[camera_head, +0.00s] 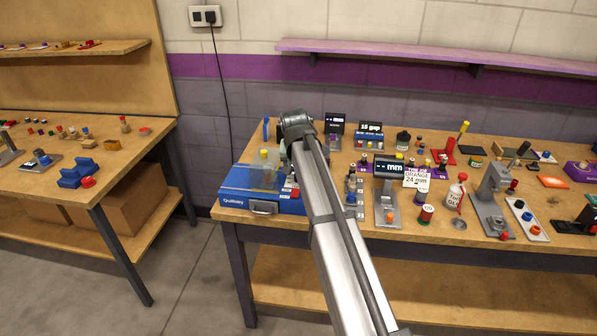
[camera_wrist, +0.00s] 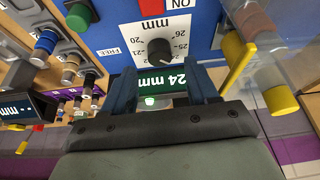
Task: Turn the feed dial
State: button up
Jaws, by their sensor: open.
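In the wrist view, the dark round feed dial (camera_wrist: 160,51) sits on a white plate (camera_wrist: 148,32) marked with numbers and "mm". My gripper (camera_wrist: 161,76) is open, its two dark fingers apart and pointing toward the dial, with nothing visibly held. The dial lies between and beyond the fingertips; I cannot tell its exact pointer setting. A green display (camera_wrist: 165,79) reading "24 mm" shows between the fingers. In the head view, the blue machine (camera_head: 235,201) stands at the bench's left end. My arm hides my gripper and the dial there.
A yellow-ended lever (camera_wrist: 282,101) and a clear cover stand right of the fingers in the wrist view. A green button (camera_wrist: 78,17) and several coloured pegs lie left. A sign (camera_head: 416,178) reads "ORANGE 24 mm". The workbench (camera_head: 330,229) is crowded right of my arm.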

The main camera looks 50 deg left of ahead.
jog(key=v, duration=1)
jog(key=shift+d+r, duration=0.1)
jog(key=shift+d, duration=0.05)
jog(key=w+a+n+g+h, duration=0.2)
jog(key=w+a+n, duration=0.35)
jog(key=n, duration=0.25)
jog(key=f+n, duration=0.3)
jog(key=f, duration=0.1)
jog(key=s+f+n, duration=0.1)
jog(key=f+n, duration=0.2)
jog(key=f, duration=0.1)
jog(key=d+f+n+g+h, duration=0.1)
jog(key=f+n, duration=0.3)
jog(key=f, duration=0.1)
jog(key=shift+s+d, duration=0.1)
jog(key=shift+s, duration=0.1)
dwell(0.6)
